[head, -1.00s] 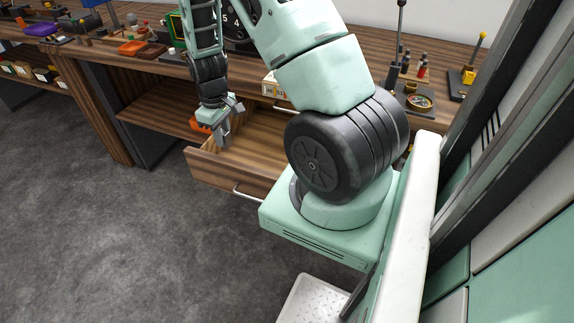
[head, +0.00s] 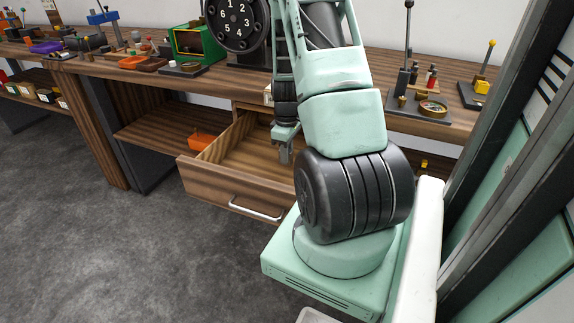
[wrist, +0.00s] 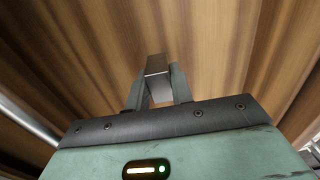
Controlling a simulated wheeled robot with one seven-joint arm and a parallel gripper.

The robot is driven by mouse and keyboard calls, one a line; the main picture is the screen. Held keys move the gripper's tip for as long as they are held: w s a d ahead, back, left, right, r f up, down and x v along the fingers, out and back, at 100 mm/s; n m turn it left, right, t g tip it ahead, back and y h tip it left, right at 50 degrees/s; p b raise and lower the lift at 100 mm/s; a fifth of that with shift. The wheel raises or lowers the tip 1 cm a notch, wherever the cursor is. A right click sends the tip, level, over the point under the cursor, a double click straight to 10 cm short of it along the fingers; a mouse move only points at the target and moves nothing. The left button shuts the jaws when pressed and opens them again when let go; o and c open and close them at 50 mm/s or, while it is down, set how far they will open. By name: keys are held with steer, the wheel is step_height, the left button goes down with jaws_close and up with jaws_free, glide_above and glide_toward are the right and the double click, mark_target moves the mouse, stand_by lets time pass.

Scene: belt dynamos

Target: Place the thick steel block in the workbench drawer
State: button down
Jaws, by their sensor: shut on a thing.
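The thick steel block (wrist: 157,66) is a small grey metal piece held between the fingertips of my gripper (wrist: 158,84) in the wrist view. Bare wood fills the view behind it. In the head view my gripper (head: 285,153) points down over the open workbench drawer (head: 222,191), inside its outline toward the right side. The block is too small there to tell apart from the fingers. The gap between block and drawer floor is hard to judge. The drawer is pulled out and its visible floor looks empty.
The workbench top (head: 150,75) above carries a green machine (head: 197,42), a black numbered dial (head: 235,20) and trays. An orange bin (head: 201,141) sits on the shelf left of the drawer. A lever stand (head: 406,65) is on the right. The floor in front is clear.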

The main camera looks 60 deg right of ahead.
steer(key=shift+f, duration=2)
steer(key=shift+f, duration=0.1)
steer(key=c, duration=1.2)
jaws_free()
steer(key=shift+b, duration=0.3)
steer(key=shift+c, duration=0.2)
step_height(320, 180, up, 12)
steer(key=shift+r+p, duration=0.15)
steer(key=shift+p, duration=0.55)
